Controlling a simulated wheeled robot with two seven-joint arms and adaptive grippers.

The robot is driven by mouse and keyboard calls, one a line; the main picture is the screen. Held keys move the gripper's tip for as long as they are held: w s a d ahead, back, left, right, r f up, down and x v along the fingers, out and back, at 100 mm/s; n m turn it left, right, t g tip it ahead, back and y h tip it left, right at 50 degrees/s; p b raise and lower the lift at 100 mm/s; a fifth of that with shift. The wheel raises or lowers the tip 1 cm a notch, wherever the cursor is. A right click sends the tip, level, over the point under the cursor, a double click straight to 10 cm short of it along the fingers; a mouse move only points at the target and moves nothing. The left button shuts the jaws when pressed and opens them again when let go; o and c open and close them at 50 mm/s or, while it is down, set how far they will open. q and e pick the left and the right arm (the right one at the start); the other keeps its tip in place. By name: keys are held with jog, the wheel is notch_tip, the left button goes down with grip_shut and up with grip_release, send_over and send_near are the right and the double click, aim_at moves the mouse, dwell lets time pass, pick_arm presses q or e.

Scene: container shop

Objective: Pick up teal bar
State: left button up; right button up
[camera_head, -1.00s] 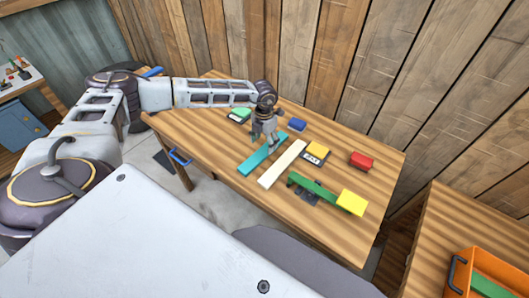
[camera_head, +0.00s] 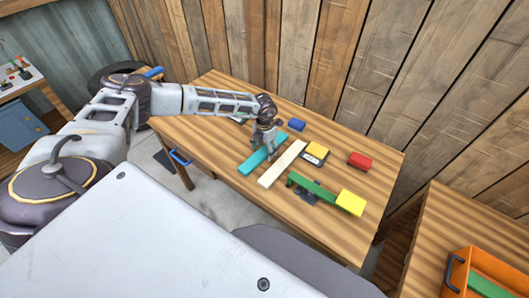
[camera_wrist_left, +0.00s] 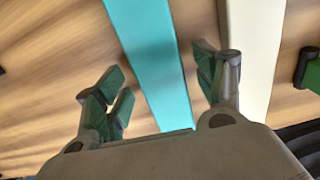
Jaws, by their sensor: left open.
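The teal bar (camera_head: 252,163) lies flat on the wooden table, running from front left to back right. My left gripper (camera_head: 268,153) is over its middle, pointing down, and hides part of it. In the left wrist view the teal bar (camera_wrist_left: 150,55) runs between the two open fingers of my left gripper (camera_wrist_left: 165,90), with a gap on both sides. I cannot tell the exact height above the bar. A cream bar (camera_head: 282,164) lies beside it on the right, and also shows in the left wrist view (camera_wrist_left: 250,45) behind the right finger. My right gripper is not seen.
A green bar (camera_head: 312,187) with a yellow block (camera_head: 350,203) at its end lies further right. A blue block (camera_head: 297,125), a yellow block on a dark pad (camera_head: 316,150) and a red block (camera_head: 360,160) sit behind. An orange crate (camera_head: 484,262) stands on another table.

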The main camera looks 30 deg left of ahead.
aim_at(265, 150)
pick_arm(q)
jog(key=shift+c, duration=0.4)
jog(key=c, duration=1.2)
jog(key=shift+o, duration=0.2)
jog(key=shift+r, duration=0.2)
notch_tip(265, 150, up, 10)
jog(key=b, duration=0.1)
jog(key=shift+f, duration=0.15)
